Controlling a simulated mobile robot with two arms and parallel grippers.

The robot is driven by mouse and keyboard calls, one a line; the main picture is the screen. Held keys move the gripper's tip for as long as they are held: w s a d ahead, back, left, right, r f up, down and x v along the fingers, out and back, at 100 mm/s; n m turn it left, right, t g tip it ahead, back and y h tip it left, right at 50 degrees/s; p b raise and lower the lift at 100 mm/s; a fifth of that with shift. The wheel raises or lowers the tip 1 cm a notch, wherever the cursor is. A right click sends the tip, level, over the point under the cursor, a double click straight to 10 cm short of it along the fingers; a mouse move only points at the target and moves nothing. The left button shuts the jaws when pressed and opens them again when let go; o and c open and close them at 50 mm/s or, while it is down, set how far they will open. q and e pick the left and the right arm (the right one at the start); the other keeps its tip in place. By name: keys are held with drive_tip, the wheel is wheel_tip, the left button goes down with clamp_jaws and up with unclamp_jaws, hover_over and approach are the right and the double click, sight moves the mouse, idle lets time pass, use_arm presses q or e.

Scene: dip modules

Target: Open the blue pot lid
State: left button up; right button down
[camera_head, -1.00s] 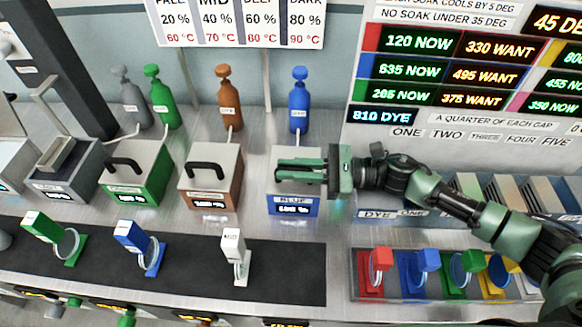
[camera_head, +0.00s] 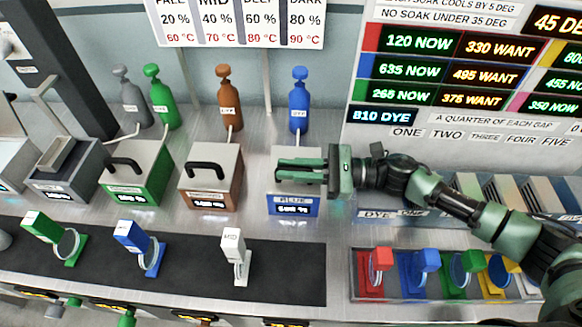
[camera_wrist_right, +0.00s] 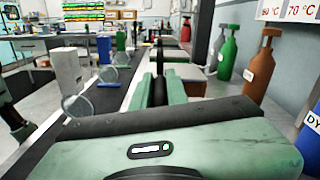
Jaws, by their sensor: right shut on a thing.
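The blue pot (camera_head: 293,204) is a metal box with a blue front label, standing on the steel counter right of the brown pot. Its lid (camera_head: 287,153) is on top, mostly covered by my right gripper. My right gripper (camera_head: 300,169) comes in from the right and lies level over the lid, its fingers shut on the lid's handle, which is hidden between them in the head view. In the right wrist view the green fingers (camera_wrist_right: 159,88) close around a dark bar. My left gripper is not in view.
The brown pot (camera_head: 211,180) and green pot (camera_head: 138,182) stand to the left, with black handles. A blue bottle (camera_head: 299,100) stands behind the blue pot. In front, a dark strip (camera_head: 190,262) holds tagged rings. A tray of coloured clips (camera_head: 440,290) lies at the front right.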

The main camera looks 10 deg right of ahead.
idle(0.3)
drive_tip(key=shift+w+d+r+m+b, duration=0.1)
drive_tip(key=shift+w+r+m+b, duration=0.15)
drive_tip(key=shift+w+r+m, duration=0.35)
drive_tip(key=shift+w+d+r+m+b, duration=0.1)
drive_tip(key=shift+w+r+m+b, duration=0.15)
drive_tip(key=shift+r+m, duration=0.5)
drive_tip(key=shift+w+d+r+m+b, duration=0.15)
drive_tip(key=shift+w+r+m, duration=0.2)
drive_tip(key=shift+m, duration=0.25)
drive_tip(key=shift+w+a+r+m+b, duration=0.15)
drive_tip(key=shift+w+r+m, duration=0.15)
drive_tip(key=shift+m, duration=0.25)
drive_tip(key=shift+w+d+r+m+b, duration=0.15)
drive_tip(key=shift+w+r+m+b, duration=0.1)
drive_tip(key=shift+w+m+b, duration=0.2)
drive_tip(key=shift+w+d+r+b, duration=0.1)
drive_tip(key=shift+w+r+b, duration=0.3)
drive_tip(key=shift+w, duration=0.05)
